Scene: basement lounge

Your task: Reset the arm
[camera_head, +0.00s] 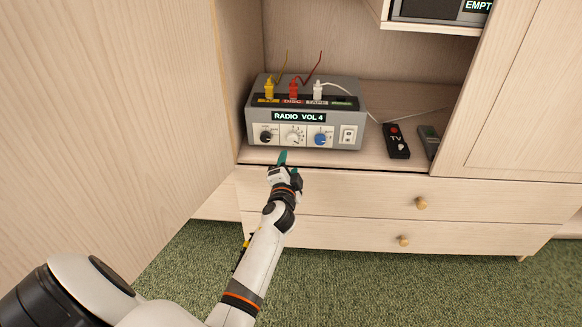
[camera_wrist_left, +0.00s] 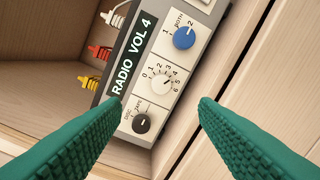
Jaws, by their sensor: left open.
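My left arm reaches in from the lower left in the head view. Its gripper (camera_head: 288,162) is just in front of the grey audio box (camera_head: 352,95) at the shelf's front edge. In the left wrist view the two green fingers (camera_wrist_left: 160,105) are spread wide with nothing between them. Beyond them is the box's front, with a black knob (camera_wrist_left: 141,123), a white knob (camera_wrist_left: 161,84) and a blue knob (camera_wrist_left: 184,38). The fingers look apart from the knobs. The box's display reads "RADIO VOL 4". My right gripper is not in view.
A black TV remote (camera_head: 396,141) and a grey-green device (camera_head: 429,141) lie right of the box. Yellow, red and white plugs stand on its top. A cabinet door or panel (camera_head: 110,110) fills the left. Drawers (camera_head: 340,192) sit below; green carpet (camera_head: 400,290) is clear.

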